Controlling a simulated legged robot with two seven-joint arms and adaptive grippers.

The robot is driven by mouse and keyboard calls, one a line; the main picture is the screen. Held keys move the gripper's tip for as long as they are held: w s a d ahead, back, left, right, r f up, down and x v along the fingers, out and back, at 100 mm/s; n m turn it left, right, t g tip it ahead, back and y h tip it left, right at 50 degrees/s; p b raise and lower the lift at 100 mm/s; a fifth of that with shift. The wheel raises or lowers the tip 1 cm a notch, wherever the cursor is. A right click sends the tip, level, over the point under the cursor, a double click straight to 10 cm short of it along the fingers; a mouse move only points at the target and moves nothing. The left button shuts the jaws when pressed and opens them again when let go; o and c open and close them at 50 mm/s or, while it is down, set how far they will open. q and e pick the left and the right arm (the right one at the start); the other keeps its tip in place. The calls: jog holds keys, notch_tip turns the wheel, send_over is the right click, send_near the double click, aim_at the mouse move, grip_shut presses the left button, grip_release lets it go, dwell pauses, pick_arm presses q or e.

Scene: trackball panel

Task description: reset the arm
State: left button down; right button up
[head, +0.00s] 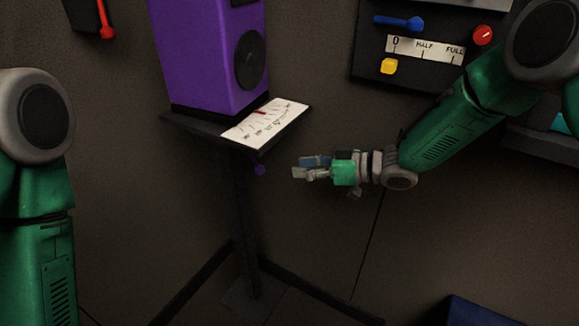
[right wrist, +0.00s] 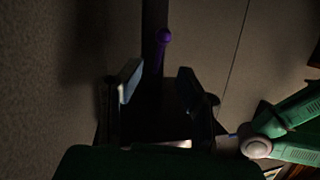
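My right gripper (head: 311,168) hangs in the air right of the purple speaker's stand, pointing left. In the right wrist view its two fingers (right wrist: 160,86) are apart, with nothing seen held between them. A small purple knob (head: 259,169) hangs under the stand's top, left of the fingertips and apart from them. The knob (right wrist: 163,37) also shows beyond the fingers in the right wrist view. My left arm is at the left edge of the head view; its gripper is out of the picture.
A purple speaker (head: 212,60) stands on a black stand with a white dial scale (head: 265,124). A wall panel (head: 365,60) at upper right has a blue lever (head: 398,21), red knob (head: 482,35) and yellow knob (head: 389,66). A red lever (head: 104,20) is at upper left.

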dwell(0.4)
jog(key=s+d+f+m+h, duration=0.3)
jog(key=s+f+m+h, duration=0.1)
jog(key=s+f, duration=0.45)
jog(key=s+d+f+m+h, duration=0.3)
jog(key=s+d+f+m, duration=0.1)
jog(key=s+f, duration=0.45)
jog(key=s+d+f+m+g+h, duration=0.1)
jog(key=s+d, duration=0.5)
jog(key=s, duration=0.6)
jog(key=s+d+f+m+g+h, duration=0.2)
jog(key=s+d+f+g+h, duration=0.1)
jog(key=s, duration=0.8)
jog(key=d+g+h, duration=0.1)
jog(key=d+h, duration=0.1)
jog(key=d, duration=0.1)
jog(key=shift+s+d+g+h, duration=0.2)
jog(key=shift+s+g+h, duration=0.1)
jog(key=shift+s+g, duration=0.1)
jog(key=shift+w, duration=0.1)
